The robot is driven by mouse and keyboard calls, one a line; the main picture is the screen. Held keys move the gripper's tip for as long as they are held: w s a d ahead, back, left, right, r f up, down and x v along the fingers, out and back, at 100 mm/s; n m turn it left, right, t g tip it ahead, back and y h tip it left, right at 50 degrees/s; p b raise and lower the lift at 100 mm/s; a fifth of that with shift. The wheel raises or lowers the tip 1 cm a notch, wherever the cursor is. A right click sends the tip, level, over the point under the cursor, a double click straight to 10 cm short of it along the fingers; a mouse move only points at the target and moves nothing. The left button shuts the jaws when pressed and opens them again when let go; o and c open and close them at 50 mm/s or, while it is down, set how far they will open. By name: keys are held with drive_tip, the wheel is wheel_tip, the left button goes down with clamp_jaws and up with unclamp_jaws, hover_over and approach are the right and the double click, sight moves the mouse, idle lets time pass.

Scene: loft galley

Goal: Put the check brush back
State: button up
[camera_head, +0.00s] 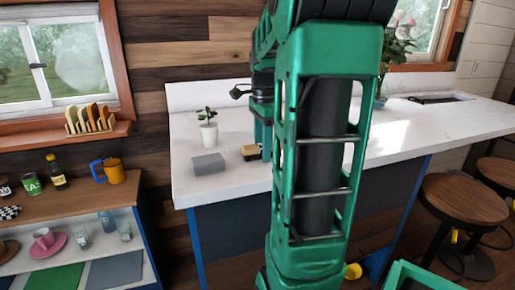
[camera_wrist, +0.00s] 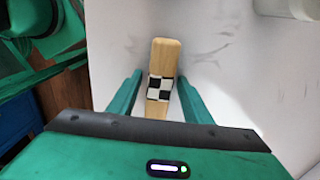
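The check brush (camera_wrist: 163,60) has a pale wooden body with a black-and-white checked band. It lies on the white counter (camera_head: 400,135); in the head view it shows as a small tan and dark block (camera_head: 249,153), partly hidden by my arm. My gripper (camera_wrist: 160,77) is open, with one green finger on each side of the brush and white counter showing between the left finger and the brush. The right finger is very close to it; I cannot tell whether they touch. In the head view my arm hides most of the gripper.
At left, a shelf unit (camera_head: 75,200) holds a black-and-white checked patch (camera_head: 9,213), jars, a bottle (camera_head: 56,175) and an orange mug (camera_head: 114,172). Stools (camera_head: 463,210) stand at right.

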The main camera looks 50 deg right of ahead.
drive_tip(key=shift+r, duration=0.1)
wheel_tip(320, 180, up, 12)
idle(0.7)
drive_tip(key=shift+s, duration=0.1)
idle(0.4)
